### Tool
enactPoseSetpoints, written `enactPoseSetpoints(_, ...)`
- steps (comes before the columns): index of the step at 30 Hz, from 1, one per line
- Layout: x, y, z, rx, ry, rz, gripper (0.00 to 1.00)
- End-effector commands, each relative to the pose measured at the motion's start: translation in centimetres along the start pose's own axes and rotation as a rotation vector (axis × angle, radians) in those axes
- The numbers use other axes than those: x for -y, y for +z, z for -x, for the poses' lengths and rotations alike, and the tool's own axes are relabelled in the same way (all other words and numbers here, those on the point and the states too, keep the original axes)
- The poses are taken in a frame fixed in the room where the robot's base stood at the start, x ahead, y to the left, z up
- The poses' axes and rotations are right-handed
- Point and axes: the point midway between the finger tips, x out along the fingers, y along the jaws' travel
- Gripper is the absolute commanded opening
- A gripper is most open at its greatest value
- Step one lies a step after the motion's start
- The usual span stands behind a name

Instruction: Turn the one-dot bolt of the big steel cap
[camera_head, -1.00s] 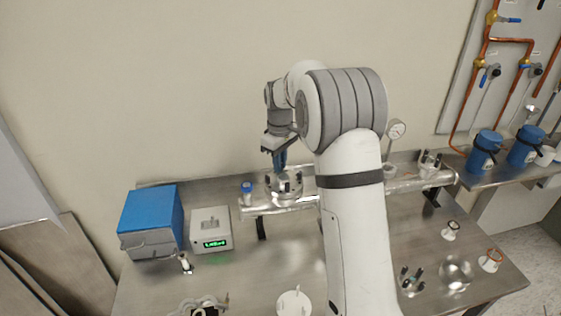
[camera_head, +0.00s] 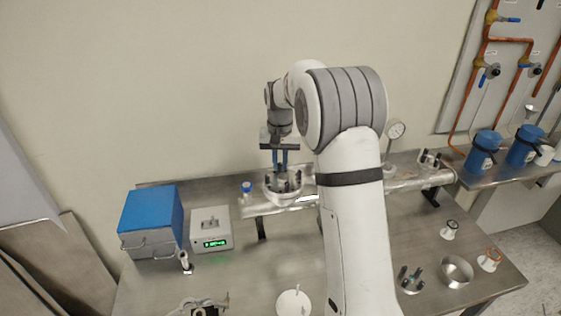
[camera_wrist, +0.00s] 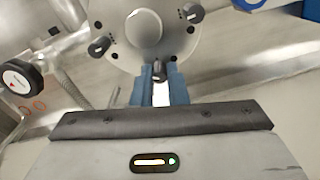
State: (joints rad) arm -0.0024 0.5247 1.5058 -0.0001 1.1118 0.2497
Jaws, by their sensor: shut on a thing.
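The big steel cap (camera_head: 283,197) sits on the left port of the horizontal steel pipe. It is a round steel disc with black-headed bolts, and it also shows in the wrist view (camera_wrist: 145,30). My gripper (camera_head: 280,170) points down over the cap with blue fingers. In the wrist view my gripper (camera_wrist: 160,78) is shut on the black bolt (camera_wrist: 158,70) at the near edge of the cap. Two other bolts stand free at the left (camera_wrist: 100,45) and right (camera_wrist: 192,12).
A blue-topped post (camera_head: 247,188) stands just left of the cap. A round gauge (camera_head: 396,130) rises behind my arm. A grey box with a green display (camera_head: 210,230) and a blue box (camera_head: 152,220) are at the left. The front middle of the bench is partly clear.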

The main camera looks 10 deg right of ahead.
Motion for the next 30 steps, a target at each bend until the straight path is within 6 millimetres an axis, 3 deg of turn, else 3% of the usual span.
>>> enactPoseSetpoints(18,-0.03,-0.09,0.24,-0.005,-0.003,-0.583,0.0)
enactPoseSetpoints(30,-0.03,-0.07,0.25,-0.005,-0.005,-0.876,0.0)
